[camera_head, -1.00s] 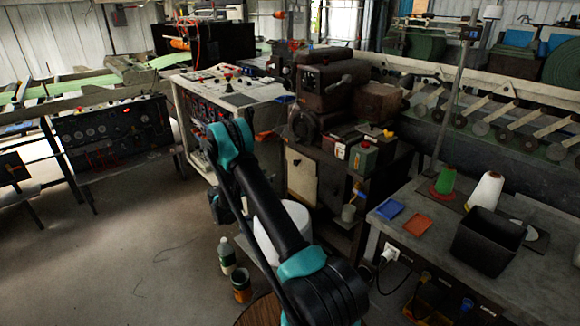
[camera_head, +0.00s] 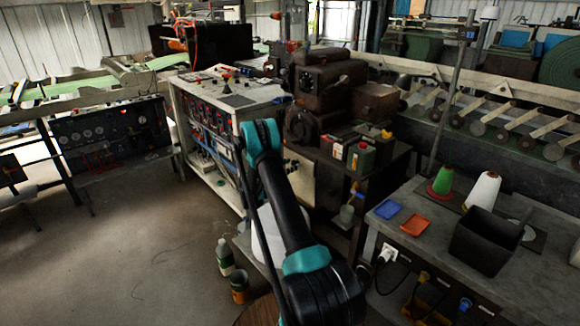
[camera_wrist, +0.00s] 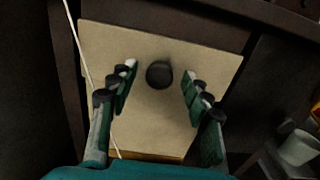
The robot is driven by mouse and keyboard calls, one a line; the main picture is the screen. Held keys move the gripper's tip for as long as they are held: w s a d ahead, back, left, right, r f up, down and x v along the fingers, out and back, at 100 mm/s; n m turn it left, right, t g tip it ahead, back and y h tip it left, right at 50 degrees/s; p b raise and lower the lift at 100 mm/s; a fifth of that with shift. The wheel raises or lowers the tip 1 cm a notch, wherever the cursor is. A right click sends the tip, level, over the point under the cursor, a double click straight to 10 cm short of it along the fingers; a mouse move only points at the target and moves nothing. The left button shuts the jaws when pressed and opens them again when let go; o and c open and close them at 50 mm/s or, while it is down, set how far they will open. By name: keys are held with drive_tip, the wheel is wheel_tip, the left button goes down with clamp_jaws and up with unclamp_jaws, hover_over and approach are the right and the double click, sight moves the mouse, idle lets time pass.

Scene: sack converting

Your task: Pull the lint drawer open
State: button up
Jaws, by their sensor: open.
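The lint drawer shows as a pale beige front panel (camera_wrist: 160,118) with a round dark knob (camera_wrist: 159,74) in the wrist view. My gripper (camera_wrist: 160,85) is open, with one finger on each side of the knob. The fingers look apart from the knob; how far the knob stands from the fingertips in depth I cannot tell.
A dark machine (camera_head: 325,90) stands above the panel, with a green can (camera_head: 361,158) on its ledge. A workbench (camera_head: 440,228) with cones and a black bin (camera_head: 487,240) is at right. Bottles stand on the floor at lower left. A thin white cord (camera_wrist: 88,75) crosses the panel's left side.

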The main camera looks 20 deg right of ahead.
drive_tip(key=shift+d, duration=0.1)
clamp_jaws()
idle(0.3)
